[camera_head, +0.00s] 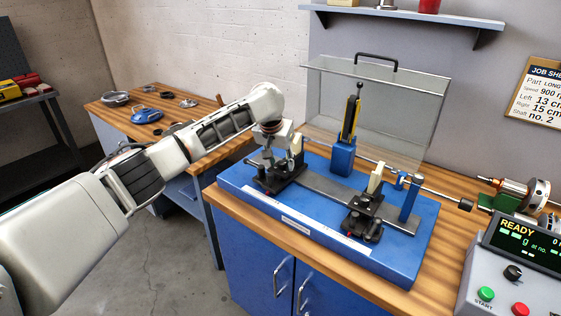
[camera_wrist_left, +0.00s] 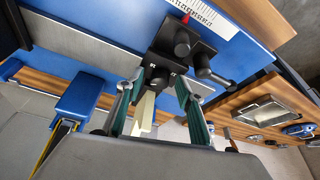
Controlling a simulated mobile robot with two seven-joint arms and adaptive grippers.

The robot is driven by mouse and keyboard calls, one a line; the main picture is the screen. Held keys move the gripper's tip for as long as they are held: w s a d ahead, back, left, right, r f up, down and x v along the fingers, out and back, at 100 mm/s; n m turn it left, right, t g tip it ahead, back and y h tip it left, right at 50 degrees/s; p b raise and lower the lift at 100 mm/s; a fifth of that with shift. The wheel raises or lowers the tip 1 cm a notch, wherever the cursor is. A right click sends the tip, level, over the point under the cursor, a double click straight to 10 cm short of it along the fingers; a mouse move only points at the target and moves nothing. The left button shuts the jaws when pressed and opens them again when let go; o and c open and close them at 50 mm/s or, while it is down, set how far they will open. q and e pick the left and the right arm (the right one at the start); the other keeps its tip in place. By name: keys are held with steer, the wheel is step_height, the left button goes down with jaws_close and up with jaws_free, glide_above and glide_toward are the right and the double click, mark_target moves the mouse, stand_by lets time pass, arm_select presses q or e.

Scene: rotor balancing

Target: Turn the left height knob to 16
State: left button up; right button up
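The left pedestal (camera_head: 277,178) is a black carriage with a cream post at the left of the blue balancing machine (camera_head: 240,186). In the left wrist view its black block (camera_wrist_left: 178,52) carries dark knobs, with the cream post (camera_wrist_left: 145,112) below. My left gripper (camera_head: 278,150) is over this pedestal. In the left wrist view its teal-padded fingers (camera_wrist_left: 159,82) are apart, one on each side of a dark knob (camera_wrist_left: 158,76) and the post. I cannot tell whether they touch the knob. No height reading is legible. My right gripper is out of view.
The right pedestal (camera_head: 364,210) stands further along the rail. A clear cover (camera_head: 405,105) stands open behind. A control box (camera_head: 520,265) shows READY at the right. A side bench (camera_head: 196,117) holds tools. A job sheet (camera_head: 537,95) hangs on the wall.

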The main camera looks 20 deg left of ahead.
arm_select(q)
jaws_close()
steer(key=shift+m, duration=0.4)
steer(key=m, duration=0.1)
steer(key=m+h, duration=0.1)
steer(key=m, duration=0.1)
steer(key=shift+w+a+h, duration=0.15)
steer(key=shift+a+h, duration=0.05)
steer(key=shift+h, duration=0.1)
steer(key=shift+w+a+m+g+h, duration=0.1)
steer(key=shift+m+g+h, duration=0.25)
steer(key=shift+m, duration=0.8)
steer(key=shift+a+m+g+h, duration=0.1)
steer(key=shift+m+g+h, duration=0.2)
steer(key=shift+m, duration=0.85)
